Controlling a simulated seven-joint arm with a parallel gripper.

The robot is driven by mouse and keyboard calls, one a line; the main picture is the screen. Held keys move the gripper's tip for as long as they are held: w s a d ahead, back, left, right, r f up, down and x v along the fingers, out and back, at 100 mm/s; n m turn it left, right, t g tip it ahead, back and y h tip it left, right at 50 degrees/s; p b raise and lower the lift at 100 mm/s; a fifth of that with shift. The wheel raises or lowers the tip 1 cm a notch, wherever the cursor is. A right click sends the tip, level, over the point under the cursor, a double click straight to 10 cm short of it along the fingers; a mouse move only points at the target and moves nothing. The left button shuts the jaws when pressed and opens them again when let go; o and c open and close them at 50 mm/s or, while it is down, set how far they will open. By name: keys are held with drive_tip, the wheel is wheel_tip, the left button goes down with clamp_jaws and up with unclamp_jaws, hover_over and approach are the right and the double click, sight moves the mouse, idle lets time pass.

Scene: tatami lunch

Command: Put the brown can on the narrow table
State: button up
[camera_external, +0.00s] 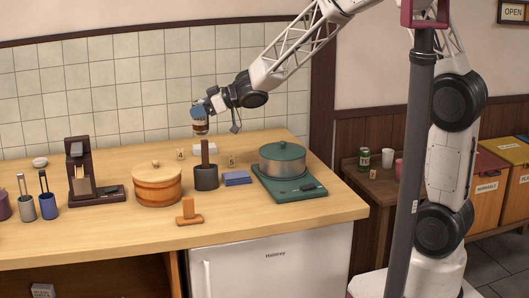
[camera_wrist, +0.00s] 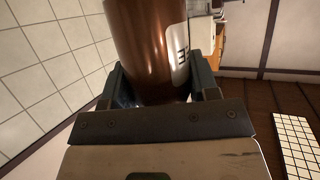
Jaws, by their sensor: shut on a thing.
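The brown can (camera_external: 201,127) with a pale label hangs in my gripper (camera_external: 203,110) above the back of the wooden counter, in front of the tiled wall. In the wrist view the brown can (camera_wrist: 150,45) sits between the two fingers of my gripper (camera_wrist: 156,88), which are shut on it; its lower part is partly hidden by the gripper. The narrow table (camera_external: 384,188) is a small dark wooden table to the right of the counter, well away from the can.
A green can (camera_external: 364,158) and a white cup (camera_external: 387,158) stand at the back of the narrow table; its front is clearer. On the counter (camera_external: 300,220) are a wooden tub (camera_external: 157,188), a dark holder (camera_external: 206,178) and a pot (camera_external: 282,160). Sorting bins (camera_external: 489,195) stand at right.

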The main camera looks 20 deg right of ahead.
drive_tip(key=w+d+m+t+h, duration=0.1)
drive_tip(key=w+d+m+t, duration=0.15)
drive_tip(key=d, duration=1.05)
drive_tip(key=w+d+m+t+h, duration=0.1)
drive_tip(key=w+d+h, duration=0.15)
drive_tip(key=d, duration=0.95)
drive_tip(key=w+d+m+t+h, duration=0.1)
drive_tip(key=w+d+m, duration=0.15)
drive_tip(key=d, duration=1.05)
drive_tip(key=s+d+m+t+h, duration=0.15)
drive_tip(key=s+d, duration=0.25)
drive_tip(key=d, duration=0.8)
drive_tip(key=s+d+m+t+h, duration=0.15)
drive_tip(key=s+d, duration=0.35)
drive_tip(key=d, duration=0.6)
drive_tip(key=s+d+m+h, duration=0.3)
drive_tip(key=s+d, duration=0.1)
drive_tip(key=d, duration=0.8)
wheel_tip(320, 180, down, 33)
drive_tip(key=shift+a+r, duration=0.2)
drive_tip(key=shift+a, duration=0.05)
drive_tip(key=shift+w, duration=0.2)
drive_tip(key=w+d, duration=0.2)
drive_tip(key=w, duration=0.5)
drive_tip(key=w+d+f, duration=0.1)
drive_tip(key=w+d, duration=0.2)
drive_tip(key=w, duration=0.4)
drive_tip(key=shift+w+d+f, duration=0.25)
drive_tip(key=shift+w+d, duration=0.05)
drive_tip(key=shift+w, duration=0.05)
